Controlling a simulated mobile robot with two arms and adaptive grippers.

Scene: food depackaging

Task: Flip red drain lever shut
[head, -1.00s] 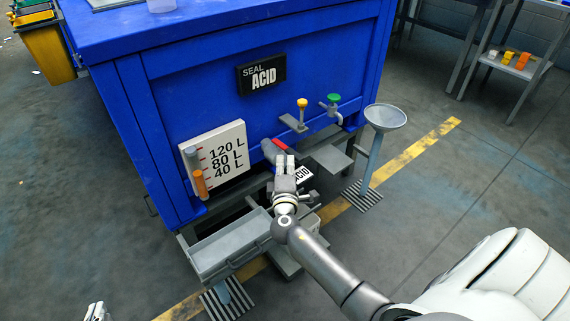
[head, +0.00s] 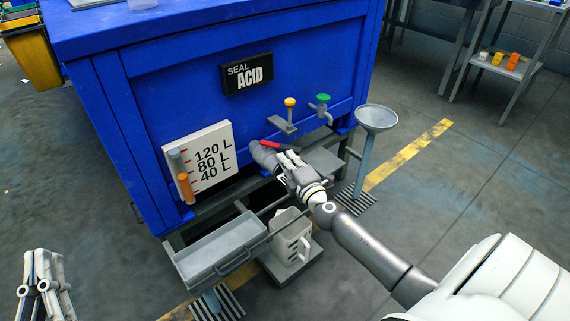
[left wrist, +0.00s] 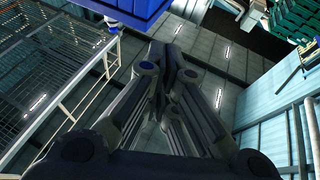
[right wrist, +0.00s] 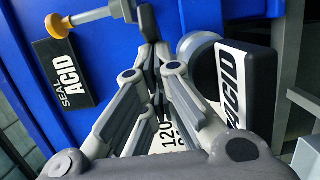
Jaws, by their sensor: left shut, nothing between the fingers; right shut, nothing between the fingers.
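The red drain lever (head: 272,145) sits on top of the grey drain pipe (head: 262,158) low on the front of the blue tank (head: 190,95). My right gripper (head: 286,160) is shut and empty, just right of the lever and pipe; I cannot tell whether it touches them. In the right wrist view the shut fingers (right wrist: 152,45) are beside the round grey pipe (right wrist: 200,48), and the lever is hidden. My left gripper (head: 42,275) is shut and empty at the lower left, away from the tank; its fingers also show in the left wrist view (left wrist: 165,80).
A grey tray (head: 222,250) and a white jug (head: 291,242) stand below the drain. A yellow-knobbed valve (head: 290,103), a green-knobbed tap (head: 323,99) and a grey funnel (head: 376,118) are to the right. A gauge board (head: 199,160) is left. The right floor is open.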

